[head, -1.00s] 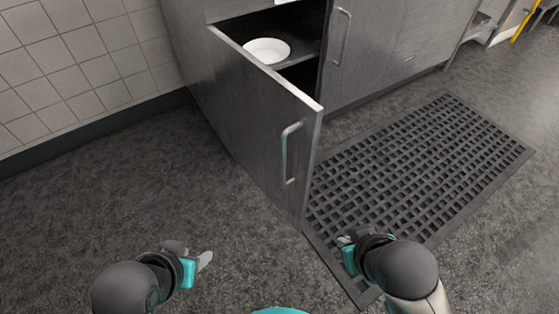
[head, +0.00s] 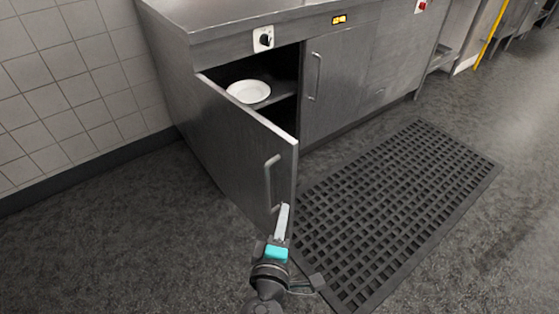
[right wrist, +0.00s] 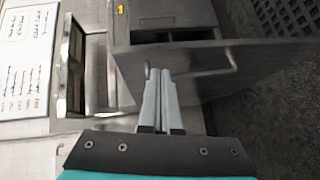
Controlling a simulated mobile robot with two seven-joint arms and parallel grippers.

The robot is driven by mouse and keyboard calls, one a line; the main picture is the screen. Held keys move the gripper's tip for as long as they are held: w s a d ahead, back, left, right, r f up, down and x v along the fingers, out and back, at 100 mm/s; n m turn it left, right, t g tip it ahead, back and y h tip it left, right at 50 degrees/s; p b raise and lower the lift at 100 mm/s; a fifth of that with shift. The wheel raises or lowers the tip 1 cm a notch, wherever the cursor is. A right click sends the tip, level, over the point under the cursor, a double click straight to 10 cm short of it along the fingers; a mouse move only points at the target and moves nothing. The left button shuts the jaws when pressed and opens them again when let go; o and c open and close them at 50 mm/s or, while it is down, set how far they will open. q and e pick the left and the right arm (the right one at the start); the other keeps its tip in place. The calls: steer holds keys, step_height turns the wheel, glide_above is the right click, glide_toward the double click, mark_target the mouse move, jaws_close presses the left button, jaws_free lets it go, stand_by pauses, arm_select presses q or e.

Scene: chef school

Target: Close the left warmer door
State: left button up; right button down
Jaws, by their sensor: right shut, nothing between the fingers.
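The left warmer door (head: 240,146) is a grey metal panel that stands wide open, swung out from the cabinet. It has a vertical bar handle (head: 268,183) near its free edge. My right gripper (head: 284,208) is shut and empty, by the lower part of the door's free edge, close to the handle. Whether it touches the door I cannot tell. In the right wrist view the shut fingers (right wrist: 160,75) point at the door (right wrist: 185,65), with its handle (right wrist: 215,72) just to their right. My left gripper is out of the head view.
A white plate (head: 248,91) lies on the shelf inside. The right door (head: 340,75) is shut. A black rubber mat (head: 395,205) covers the floor at right. Floor at left is clear.

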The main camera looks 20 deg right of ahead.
steer(key=w+a+r+n+t+y, duration=0.1)
steer(key=a+r+n+t, duration=0.1)
steer(key=a+n, duration=0.15)
steer(key=b, duration=0.1)
glide_toward(281, 154)
steer(key=w+a, duration=0.2)
steer(key=w, duration=0.1)
steer(key=w+d, duration=0.2)
steer(key=d, duration=0.1)
steer(key=shift+d+m, duration=0.15)
steer(key=shift+m, duration=0.1)
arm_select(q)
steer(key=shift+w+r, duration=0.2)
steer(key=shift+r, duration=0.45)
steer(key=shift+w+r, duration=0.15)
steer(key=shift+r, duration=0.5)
arm_select(e)
steer(key=shift+w+d, duration=0.2)
steer(key=shift+d, duration=0.2)
arm_select(q)
steer(key=shift+b, duration=0.3)
